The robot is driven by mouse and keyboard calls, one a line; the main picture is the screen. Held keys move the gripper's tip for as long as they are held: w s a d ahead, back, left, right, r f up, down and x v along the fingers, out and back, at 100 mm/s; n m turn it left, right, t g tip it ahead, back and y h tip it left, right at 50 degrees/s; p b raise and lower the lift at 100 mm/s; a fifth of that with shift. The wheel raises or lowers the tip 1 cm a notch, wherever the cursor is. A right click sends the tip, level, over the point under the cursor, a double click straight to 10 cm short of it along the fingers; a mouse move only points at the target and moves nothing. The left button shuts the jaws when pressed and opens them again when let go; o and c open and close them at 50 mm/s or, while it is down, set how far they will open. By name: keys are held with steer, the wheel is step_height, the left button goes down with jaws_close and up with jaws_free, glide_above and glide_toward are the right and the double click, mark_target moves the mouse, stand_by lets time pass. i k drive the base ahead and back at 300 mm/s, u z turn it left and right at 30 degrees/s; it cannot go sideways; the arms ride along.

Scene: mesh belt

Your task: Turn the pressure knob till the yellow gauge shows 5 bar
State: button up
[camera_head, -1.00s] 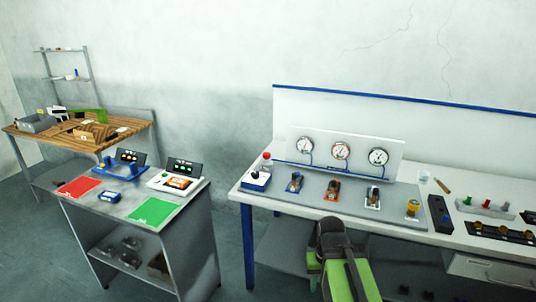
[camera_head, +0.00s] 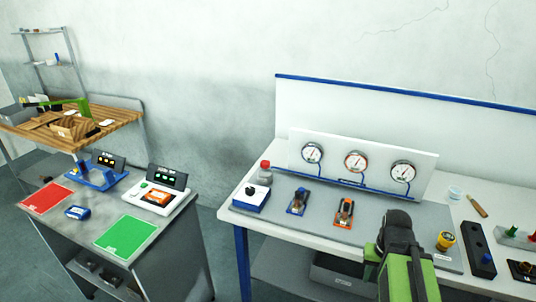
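Three round white-faced gauges stand in a row on an upright white panel: left (camera_head: 312,153), middle with a reddish rim (camera_head: 355,161), right with a dark rim (camera_head: 403,173). None looks clearly yellow, and their readings are too small to tell. A blue-and-white box (camera_head: 250,198) with a black knob (camera_head: 250,190) stands at the bench's left end. Blue (camera_head: 298,201) and orange (camera_head: 344,212) lever devices lie on the grey mat. My gripper (camera_head: 397,222) is the dark end of my green arm, in front of the bench, apart from the box; its fingers are not distinguishable.
A yellow cylinder (camera_head: 445,241) stands right of my arm, beside a black block (camera_head: 478,250). A red-capped bottle (camera_head: 265,170) is behind the box. A grey side table (camera_head: 165,240) with red and green mats stands left, with a floor gap before the bench.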

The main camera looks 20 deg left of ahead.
mark_target(265, 164)
steer(key=u, duration=0.35)
steer(key=i, duration=1)
steer(key=u, duration=0.65)
